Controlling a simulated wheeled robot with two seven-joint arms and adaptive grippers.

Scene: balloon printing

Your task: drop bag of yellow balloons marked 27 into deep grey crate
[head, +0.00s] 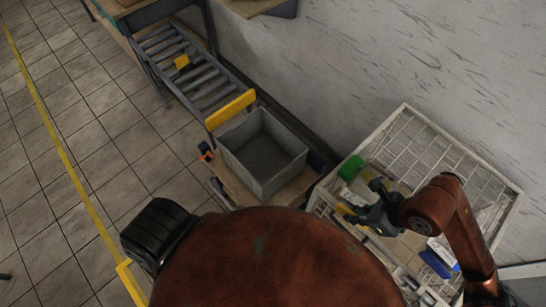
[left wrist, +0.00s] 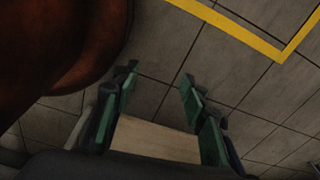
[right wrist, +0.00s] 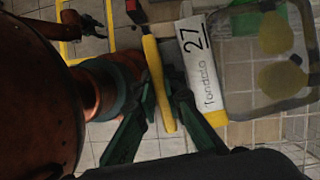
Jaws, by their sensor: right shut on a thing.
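The deep grey crate (head: 240,170) stands empty on a wooden stand in the middle of the head view. My right gripper (head: 360,212) is right of the crate, over the left edge of a white wire basket. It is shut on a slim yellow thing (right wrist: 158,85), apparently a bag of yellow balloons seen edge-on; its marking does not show. Beside it in the right wrist view is a clear bag with yellow balloons (right wrist: 272,45) and a white card (right wrist: 200,65) marked 27. My left gripper (left wrist: 155,90) is open and empty near the floor-side wooden surface.
The white wire basket (head: 405,108) holds a green pack (head: 350,168) and blue-and-white packs (head: 437,262). A roller conveyor (head: 190,75) with a yellow end bar (head: 230,108) lies behind the crate. The wall is close behind. The space above the crate is clear.

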